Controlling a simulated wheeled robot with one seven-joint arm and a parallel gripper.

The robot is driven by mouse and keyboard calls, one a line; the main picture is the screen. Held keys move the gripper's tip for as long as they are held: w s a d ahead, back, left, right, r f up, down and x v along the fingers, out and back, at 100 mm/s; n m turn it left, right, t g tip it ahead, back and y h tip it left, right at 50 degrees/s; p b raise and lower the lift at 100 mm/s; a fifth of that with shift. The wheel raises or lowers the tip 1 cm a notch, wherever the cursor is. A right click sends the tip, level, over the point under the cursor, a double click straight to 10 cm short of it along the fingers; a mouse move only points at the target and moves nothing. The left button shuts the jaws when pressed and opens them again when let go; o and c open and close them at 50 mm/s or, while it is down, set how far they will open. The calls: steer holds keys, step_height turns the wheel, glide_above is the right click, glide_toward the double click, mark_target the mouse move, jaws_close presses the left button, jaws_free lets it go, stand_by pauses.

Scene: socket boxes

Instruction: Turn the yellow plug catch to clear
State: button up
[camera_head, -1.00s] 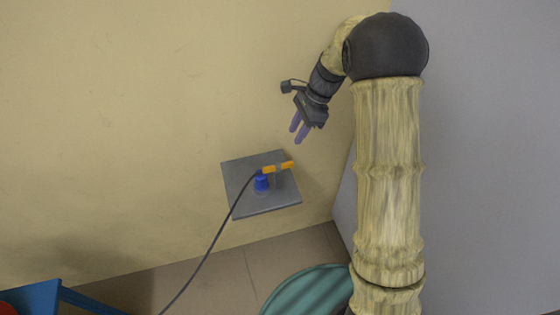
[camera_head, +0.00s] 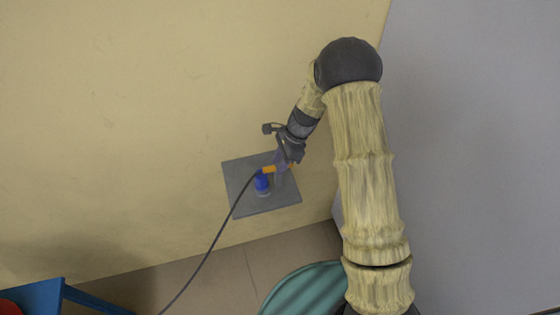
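A grey socket plate (camera_head: 240,203) is on the yellowish wall. A blue plug (camera_head: 262,184) sits in it, with a dark cable (camera_head: 212,246) running down and left. The yellow-orange catch (camera_head: 268,169) lies across the top of the plug, on a small grey post; its right part is partly hidden by my gripper.
A teal round object (camera_head: 298,288) stands below the plate on the tiled floor. A blue piece of furniture (camera_head: 40,298) is at the lower left. A grey wall (camera_head: 470,150) stands on the right. The wall left of the plate is clear.

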jaws_close()
steer(key=shift+n, duration=0.4)
steer(key=n+g+p, duration=0.1)
steer(key=n, duration=0.2)
steer(key=shift+w+h, duration=0.15)
steer(key=shift+h, duration=0.15)
steer(key=n, duration=0.2)
steer(key=n+g+h, duration=0.1)
steer(key=n, duration=0.1)
steer(key=shift+a+n+g+p, duration=0.15)
steer(key=shift+n+g+p, duration=0.15)
steer(key=shift+n, duration=0.1)
steer(key=n+h, duration=0.1)
steer(key=n, duration=0.1)
steer(key=n+h, duration=0.1)
steer(key=n, duration=0.1)
steer(key=shift+w+a+n+g, duration=0.1)
steer(key=shift+n+g, duration=0.2)
steer(key=n+h, duration=0.1)
steer(key=n, duration=0.3)
steer(key=shift+a+n+h, duration=0.1)
steer(key=shift+n+h, duration=0.3)
